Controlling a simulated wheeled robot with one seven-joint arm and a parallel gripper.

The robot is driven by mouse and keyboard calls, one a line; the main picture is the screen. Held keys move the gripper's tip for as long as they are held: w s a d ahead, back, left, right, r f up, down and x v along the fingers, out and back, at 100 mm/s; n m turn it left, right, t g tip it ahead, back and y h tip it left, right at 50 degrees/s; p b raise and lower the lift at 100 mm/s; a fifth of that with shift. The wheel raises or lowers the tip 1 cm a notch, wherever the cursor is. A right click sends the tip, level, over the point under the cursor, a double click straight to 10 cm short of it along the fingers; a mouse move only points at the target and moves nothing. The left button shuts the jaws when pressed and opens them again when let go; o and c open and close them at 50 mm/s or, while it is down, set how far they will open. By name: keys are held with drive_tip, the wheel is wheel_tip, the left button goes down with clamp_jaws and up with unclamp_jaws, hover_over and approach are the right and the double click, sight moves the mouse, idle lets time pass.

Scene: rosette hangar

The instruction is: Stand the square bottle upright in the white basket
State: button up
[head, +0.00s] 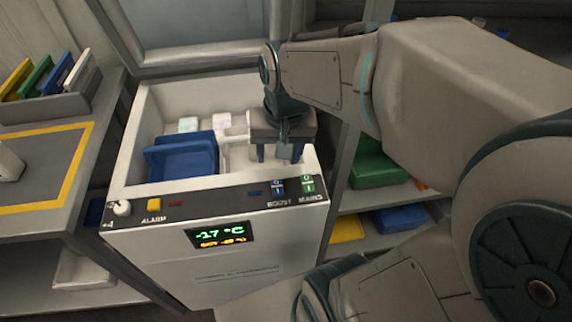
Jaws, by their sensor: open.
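My gripper (280,153) points down into the open white chest freezer (136,120), over its right part. Its two fingers are apart, and I see nothing held between them. A white basket-like part (236,158) shows inside the freezer, just left of my gripper and beside a blue bin (183,158). My gripper covers much of that right part, so its contents are hidden. I cannot make out the square bottle for certain. A pale blocky object (10,162) at the left picture edge is cut off, and I cannot tell what it is.
Small pale packs (189,125) lie behind the blue bin. The freezer's front panel (215,200) has a knob and switches. A bench (95,150) with a yellow outline stands left, holding upright coloured plates in a rack (45,107). Shelves with a green bin (376,168) stand right.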

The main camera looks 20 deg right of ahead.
drive_tip(key=s+n, duration=0.1)
drive_tip(key=s+f+n, duration=0.1)
drive_tip(key=s, duration=0.1)
drive_tip(key=s+n, duration=0.1)
drive_tip(key=shift+s+f, duration=0.3)
drive_tip(key=shift+s, duration=0.1)
drive_tip(key=shift+c, duration=0.2)
idle(0.8)
